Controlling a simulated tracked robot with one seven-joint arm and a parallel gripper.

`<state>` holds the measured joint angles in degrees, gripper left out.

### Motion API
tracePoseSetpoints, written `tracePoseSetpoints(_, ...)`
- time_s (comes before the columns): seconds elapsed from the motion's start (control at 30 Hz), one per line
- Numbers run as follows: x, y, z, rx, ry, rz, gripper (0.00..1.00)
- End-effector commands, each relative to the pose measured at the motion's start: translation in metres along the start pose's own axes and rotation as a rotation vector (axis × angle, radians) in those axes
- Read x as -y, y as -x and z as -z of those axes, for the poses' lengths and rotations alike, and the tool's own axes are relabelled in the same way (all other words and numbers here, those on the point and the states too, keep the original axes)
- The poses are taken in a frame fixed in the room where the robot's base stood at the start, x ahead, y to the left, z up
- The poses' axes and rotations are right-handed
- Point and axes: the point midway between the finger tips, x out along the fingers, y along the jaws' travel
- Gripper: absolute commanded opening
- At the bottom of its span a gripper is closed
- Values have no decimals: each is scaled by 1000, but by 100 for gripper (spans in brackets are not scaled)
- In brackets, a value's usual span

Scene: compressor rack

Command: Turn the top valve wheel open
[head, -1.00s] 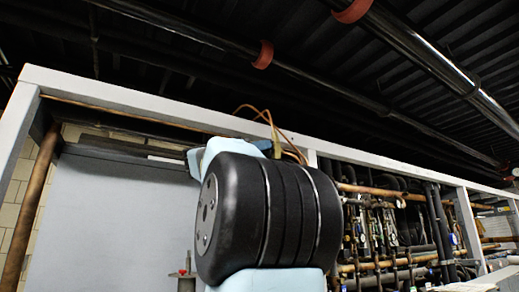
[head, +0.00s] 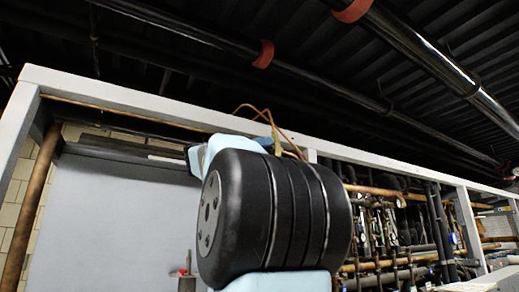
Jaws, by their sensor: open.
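I cannot make out the top valve wheel for certain in the head view. A small red part (head: 183,272) sits on a grey post at the bottom, just left of my arm, but I cannot tell whether it belongs to a valve. My own arm, a large black ribbed joint with pale blue links, fills the lower middle and hides what is behind it. My gripper is not in view.
A pale grey frame beam (head: 130,95) runs across above the arm. A grey panel (head: 110,215) stands behind at left. Copper and dark pipework (head: 390,225) fills the rack at right. Dark overhead pipes (head: 430,55) with red bands cross the ceiling.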

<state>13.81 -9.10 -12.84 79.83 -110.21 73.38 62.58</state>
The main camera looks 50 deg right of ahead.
Motion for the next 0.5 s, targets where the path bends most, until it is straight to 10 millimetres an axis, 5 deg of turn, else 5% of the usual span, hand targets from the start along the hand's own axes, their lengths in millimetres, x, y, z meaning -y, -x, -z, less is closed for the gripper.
tracePoseSetpoints(0.27, 0, 6, 0, 1, 0, 0, 59)
tracePoseSetpoints(0.5, 0, 44, 0, 0, -1, 2, 59)
